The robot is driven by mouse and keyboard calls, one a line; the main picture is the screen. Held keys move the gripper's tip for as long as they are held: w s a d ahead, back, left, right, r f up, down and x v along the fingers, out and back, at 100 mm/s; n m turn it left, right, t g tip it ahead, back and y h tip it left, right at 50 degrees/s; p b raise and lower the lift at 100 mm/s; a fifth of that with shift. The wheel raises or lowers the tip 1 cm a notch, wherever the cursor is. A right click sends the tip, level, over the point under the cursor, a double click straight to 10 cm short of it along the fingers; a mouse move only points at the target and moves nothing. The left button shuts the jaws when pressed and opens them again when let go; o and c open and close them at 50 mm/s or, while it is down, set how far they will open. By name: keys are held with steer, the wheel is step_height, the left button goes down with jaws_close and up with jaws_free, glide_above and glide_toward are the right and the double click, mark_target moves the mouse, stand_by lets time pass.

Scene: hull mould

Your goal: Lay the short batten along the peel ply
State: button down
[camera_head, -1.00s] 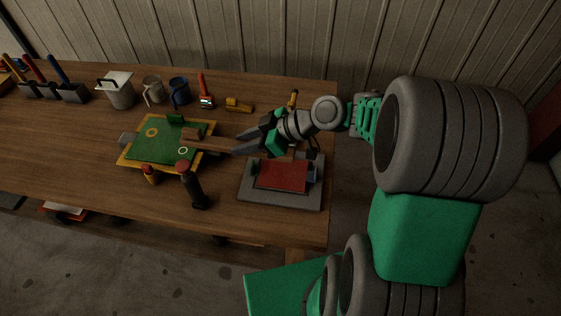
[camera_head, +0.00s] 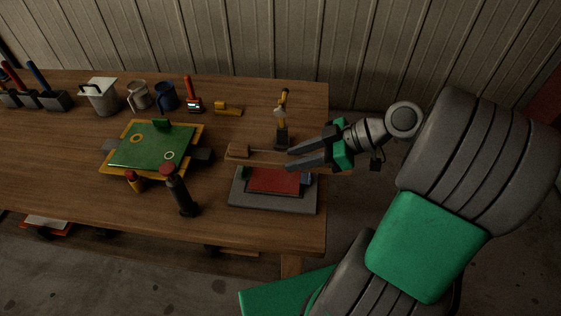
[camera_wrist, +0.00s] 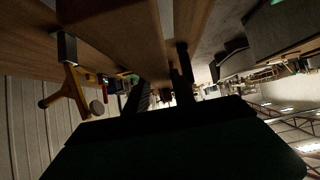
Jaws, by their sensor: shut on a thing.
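My gripper (camera_head: 288,158) is shut on a brown wooden batten (camera_head: 240,151) above the right part of the bench. Just in front and below is a red sheet (camera_head: 273,181) on a grey slab (camera_head: 245,204). A green sheet (camera_head: 150,150) with two rings lies on a yellow-edged board (camera_head: 115,172) at left. I cannot tell which sheet is the peel ply.
A yellow-handled tool (camera_head: 282,125) stands close behind the batten. Bare bench (camera_head: 80,192) lies front left.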

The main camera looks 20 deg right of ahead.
steer(key=w+f, duration=0.2)
steer(key=w, duration=0.1)
steer(key=w+f, duration=0.5)
steer(key=w, duration=0.2)
steer(key=shift+d+f+p, duration=0.1)
steer(key=shift+f+p, duration=0.25)
steer(key=f, duration=0.3)
steer(key=shift+w+f+p, duration=0.2)
steer(key=shift+w+p, duration=0.05)
steer(key=shift+p, duration=0.05)
steer(key=shift+f, duration=0.15)
steer(key=shift+f+b, duration=0.15)
steer(key=shift+b, duration=0.15)
steer(key=c, duration=1.1)
jaws_free()
steer(key=shift+o, duration=0.2)
